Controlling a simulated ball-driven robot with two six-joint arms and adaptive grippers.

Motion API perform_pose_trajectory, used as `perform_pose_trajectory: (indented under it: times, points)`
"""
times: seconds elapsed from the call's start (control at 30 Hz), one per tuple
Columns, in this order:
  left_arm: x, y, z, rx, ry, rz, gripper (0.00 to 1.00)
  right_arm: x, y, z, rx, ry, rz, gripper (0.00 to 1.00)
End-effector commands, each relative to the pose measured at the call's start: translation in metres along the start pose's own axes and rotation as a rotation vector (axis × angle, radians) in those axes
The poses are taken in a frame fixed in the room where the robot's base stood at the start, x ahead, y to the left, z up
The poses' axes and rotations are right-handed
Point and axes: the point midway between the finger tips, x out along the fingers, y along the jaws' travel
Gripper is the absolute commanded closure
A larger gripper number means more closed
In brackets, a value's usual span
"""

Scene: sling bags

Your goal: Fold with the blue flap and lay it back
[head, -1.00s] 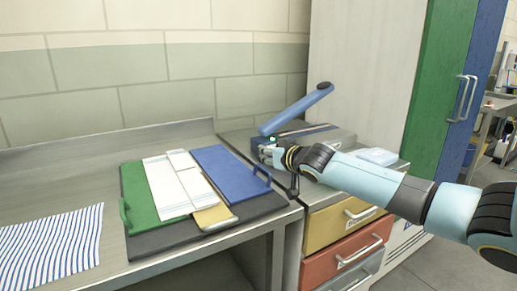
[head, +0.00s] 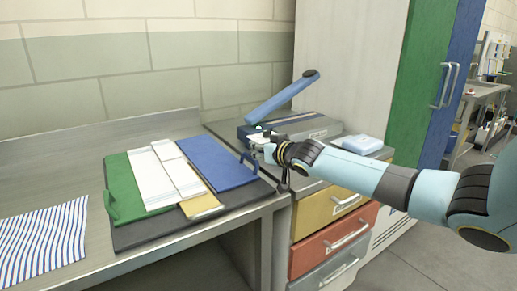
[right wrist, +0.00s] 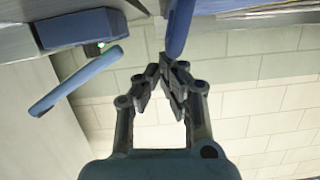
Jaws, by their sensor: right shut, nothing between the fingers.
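A folding board lies on the steel table, with a dark base (head: 150,236), a green flap (head: 122,186) at left, a blue flap (head: 212,163) at right and a yellow flap (head: 203,205) at front. The blue flap lies flat; its loop handle (head: 248,161) stands at its right edge. A white folded cloth (head: 166,174) lies on the board, left of the blue flap. My right gripper (head: 261,149) is shut and empty, close by the blue handle; contact is unclear. In the right wrist view its fingertips (right wrist: 168,68) meet just below a blue edge, probably of the flap or handle.
A striped cloth (head: 42,240) lies at the table's left front. A machine with a raised blue lever (head: 283,97) stands behind my right gripper on a drawer unit (head: 322,213), with a light blue packet (head: 362,144) beside it. The table's back is clear.

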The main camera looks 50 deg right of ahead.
Motion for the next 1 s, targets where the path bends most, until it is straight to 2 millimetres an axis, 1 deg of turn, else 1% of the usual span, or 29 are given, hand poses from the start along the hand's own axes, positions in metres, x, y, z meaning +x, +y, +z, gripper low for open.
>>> perform_pose_trajectory:
  times: [0.07,0.17,0.37,0.43,0.5,0.57,0.7,0.8,0.9,1.0]
  points:
    - [-0.003,-0.001,-0.001,0.000,0.001,-0.001,0.60,-0.001,0.000,-0.003,0.000,0.000,0.000,1.00]
    - [-0.012,-0.003,-0.003,0.001,0.003,-0.002,0.60,-0.002,-0.001,-0.012,0.000,0.000,0.000,1.00]
    - [-0.046,-0.006,-0.009,0.001,0.007,-0.003,0.60,-0.008,-0.004,-0.047,0.002,0.001,0.002,1.00]
    - [-0.045,-0.005,-0.007,0.001,0.005,-0.002,0.60,-0.020,-0.003,-0.041,-0.006,-0.003,0.001,1.00]
    - [-0.046,-0.005,-0.006,0.000,0.004,-0.001,0.60,-0.033,-0.002,-0.039,-0.007,-0.003,0.001,1.00]
    - [-0.044,-0.004,-0.006,0.000,0.004,-0.001,0.60,-0.044,-0.001,-0.037,-0.009,-0.004,0.001,1.00]
    - [-0.040,-0.004,-0.006,0.000,0.004,-0.001,0.60,-0.069,0.000,-0.036,-0.011,-0.004,0.001,1.00]
    - [-0.038,-0.004,-0.006,0.000,0.005,-0.001,0.60,-0.084,-0.001,-0.036,-0.008,-0.002,-0.001,1.00]
    - [-0.039,-0.004,-0.007,0.000,0.005,-0.001,0.60,-0.096,0.000,-0.037,-0.007,-0.003,0.002,1.00]
    - [-0.039,-0.004,-0.006,0.000,0.005,-0.001,0.60,-0.103,0.000,-0.038,-0.004,-0.001,0.002,1.00]
